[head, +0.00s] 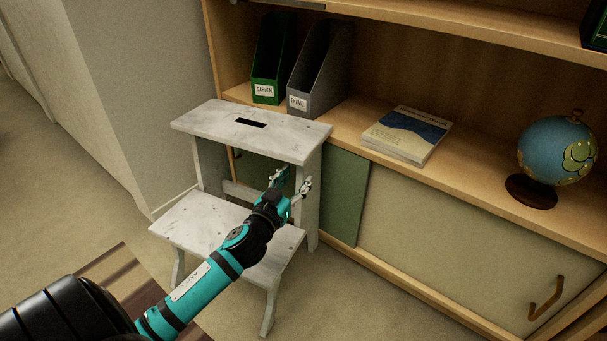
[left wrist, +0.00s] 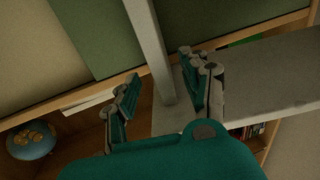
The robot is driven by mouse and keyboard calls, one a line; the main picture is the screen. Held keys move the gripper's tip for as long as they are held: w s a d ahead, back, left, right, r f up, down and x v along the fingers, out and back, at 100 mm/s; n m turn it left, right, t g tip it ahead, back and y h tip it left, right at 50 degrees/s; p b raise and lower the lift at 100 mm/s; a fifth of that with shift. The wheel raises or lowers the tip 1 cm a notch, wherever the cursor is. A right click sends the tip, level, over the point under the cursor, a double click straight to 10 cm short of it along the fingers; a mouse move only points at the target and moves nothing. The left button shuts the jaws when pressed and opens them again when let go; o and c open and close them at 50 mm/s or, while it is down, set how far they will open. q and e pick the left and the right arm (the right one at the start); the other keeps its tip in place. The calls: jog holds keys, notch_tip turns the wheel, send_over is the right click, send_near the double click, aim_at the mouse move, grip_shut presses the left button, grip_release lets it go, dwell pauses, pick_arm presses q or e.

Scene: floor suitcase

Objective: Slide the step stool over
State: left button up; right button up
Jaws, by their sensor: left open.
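The step stool (head: 215,122) is worn white, with a slotted top step and a lower step (head: 190,222). It stands upright on the floor, close to the front of the cabinet. My left gripper (head: 293,180) is open, below the top step and above the lower step, near the stool's right upright. In the left wrist view the upright (left wrist: 150,45) runs between the spread fingers of the left gripper (left wrist: 165,85). I cannot tell whether a finger touches it. My forearm hides part of the lower step. My right gripper is not in view.
The wooden cabinet (head: 400,275) has a green sliding panel (head: 345,195) behind the stool. Its shelf holds green and grey file holders (head: 318,75), books (head: 407,135) and a globe (head: 557,150). A wall stands left of the stool. A striped rug (head: 115,272) lies in front.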

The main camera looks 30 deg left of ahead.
aim_at(300, 175)
pick_arm(q)
jog(key=shift+w+a+b, duration=0.2)
jog(key=shift+w+b, duration=0.15)
jog(key=shift+w, duration=0.95)
jog(key=shift+w+a+b, duration=0.2)
jog(key=shift+w+b, duration=0.15)
jog(key=shift+w, duration=0.95)
jog(key=shift+c, duration=0.2)
grip_shut()
jog(key=shift+o, duration=0.2)
grip_release()
